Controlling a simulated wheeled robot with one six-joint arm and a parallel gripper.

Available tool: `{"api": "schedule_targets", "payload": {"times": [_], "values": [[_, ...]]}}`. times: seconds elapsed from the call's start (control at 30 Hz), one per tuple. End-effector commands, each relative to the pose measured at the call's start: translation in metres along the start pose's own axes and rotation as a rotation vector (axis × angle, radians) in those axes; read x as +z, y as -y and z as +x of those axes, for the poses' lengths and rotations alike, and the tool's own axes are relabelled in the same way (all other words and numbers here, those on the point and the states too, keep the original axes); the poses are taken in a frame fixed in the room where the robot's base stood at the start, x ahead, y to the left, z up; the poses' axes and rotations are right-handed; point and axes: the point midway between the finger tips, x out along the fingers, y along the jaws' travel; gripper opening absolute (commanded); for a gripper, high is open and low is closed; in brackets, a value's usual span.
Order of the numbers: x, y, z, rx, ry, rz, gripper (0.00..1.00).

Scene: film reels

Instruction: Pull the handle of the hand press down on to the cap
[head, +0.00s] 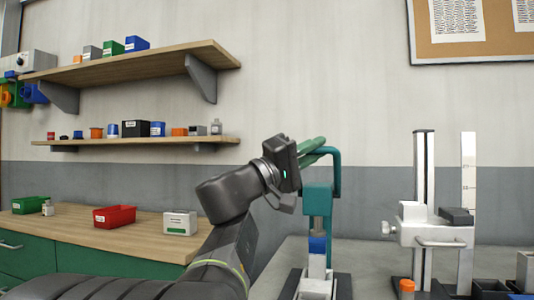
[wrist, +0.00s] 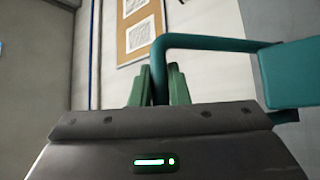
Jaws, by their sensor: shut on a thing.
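The hand press (head: 318,198) is teal and stands on the grey bench right of my arm. Its teal bent handle (head: 337,168) rises above the press head and turns left at the top; in the wrist view the handle (wrist: 215,42) crosses the frame to the teal press body at right. My gripper (head: 318,149) has green fingers, shut on the handle's bar; the fingers (wrist: 159,84) show on either side of it in the wrist view. A blue cap (head: 317,244) sits below the press head on a pale, upright piece (head: 317,266). Whether head and cap touch is unclear.
A metal stand with a white carriage (head: 425,224) and tall posts is to the right. An orange-topped item (head: 407,286) stands at its front. A wooden counter (head: 75,232) with a red bin (head: 114,217) is left. Shelves hang on the back wall.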

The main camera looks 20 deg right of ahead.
Motion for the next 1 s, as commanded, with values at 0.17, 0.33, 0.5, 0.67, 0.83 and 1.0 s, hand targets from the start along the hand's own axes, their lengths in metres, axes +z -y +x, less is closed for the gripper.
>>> {"api": "schedule_targets", "payload": {"times": [0.17, 0.33, 0.5, 0.67, 0.83, 1.0], "values": [[0.001, 0.002, 0.000, -0.003, 0.001, -0.001, 0.00], [0.001, 0.001, 0.000, -0.002, 0.001, -0.001, 0.37], [0.000, 0.001, 0.000, -0.002, 0.000, -0.001, 0.37], [0.000, 0.001, -0.004, -0.002, -0.001, -0.001, 0.37], [-0.001, 0.000, -0.023, -0.004, -0.004, 0.001, 0.37], [-0.001, 0.001, -0.053, -0.005, -0.005, 0.000, 0.37]]}}
